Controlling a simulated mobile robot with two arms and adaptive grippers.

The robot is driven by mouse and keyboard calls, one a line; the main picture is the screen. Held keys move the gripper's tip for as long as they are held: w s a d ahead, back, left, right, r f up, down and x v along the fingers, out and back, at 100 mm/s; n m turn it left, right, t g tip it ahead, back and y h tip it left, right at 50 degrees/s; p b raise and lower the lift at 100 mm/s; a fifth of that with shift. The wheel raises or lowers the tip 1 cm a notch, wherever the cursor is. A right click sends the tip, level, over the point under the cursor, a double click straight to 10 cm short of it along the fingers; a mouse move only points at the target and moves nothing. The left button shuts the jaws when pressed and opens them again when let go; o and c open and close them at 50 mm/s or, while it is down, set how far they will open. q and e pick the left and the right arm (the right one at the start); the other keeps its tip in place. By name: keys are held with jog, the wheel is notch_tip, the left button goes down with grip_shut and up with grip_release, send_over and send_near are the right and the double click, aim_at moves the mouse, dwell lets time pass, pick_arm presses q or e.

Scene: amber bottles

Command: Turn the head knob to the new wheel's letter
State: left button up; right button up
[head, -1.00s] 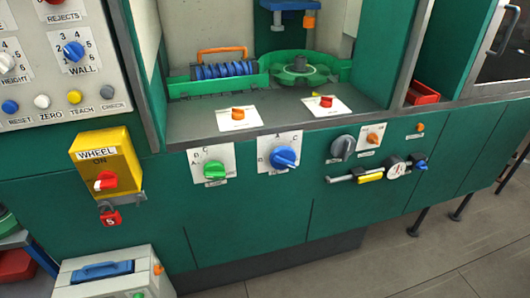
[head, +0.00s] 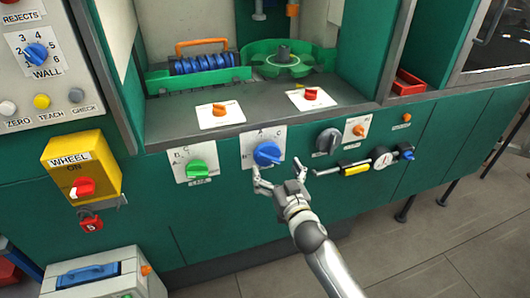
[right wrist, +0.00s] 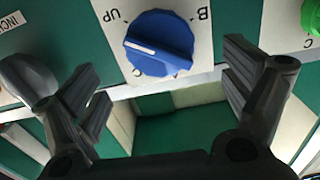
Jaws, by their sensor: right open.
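The blue knob (head: 267,153) sits on a white plate (head: 249,137) lettered A, B and C on the green front panel. In the right wrist view the blue knob (right wrist: 158,45) has its white mark toward the left, near "UP". My right gripper (head: 279,178) is open just below and in front of this knob, its fingers spread to either side and apart from it. In the right wrist view both fingers (right wrist: 171,90) show empty. Several blue discs (head: 203,63) stand in a green rack with an orange handle; no letter is readable on them. My left gripper is out of view.
A green knob (head: 198,170) is left of the blue one. A yellow WHEEL switch box (head: 82,165) with a red padlock (head: 90,223) is far left.

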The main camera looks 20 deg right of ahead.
aim_at(268, 156)
jog(key=w, duration=0.8)
jog(key=shift+a, duration=0.15)
jog(key=c, duration=1)
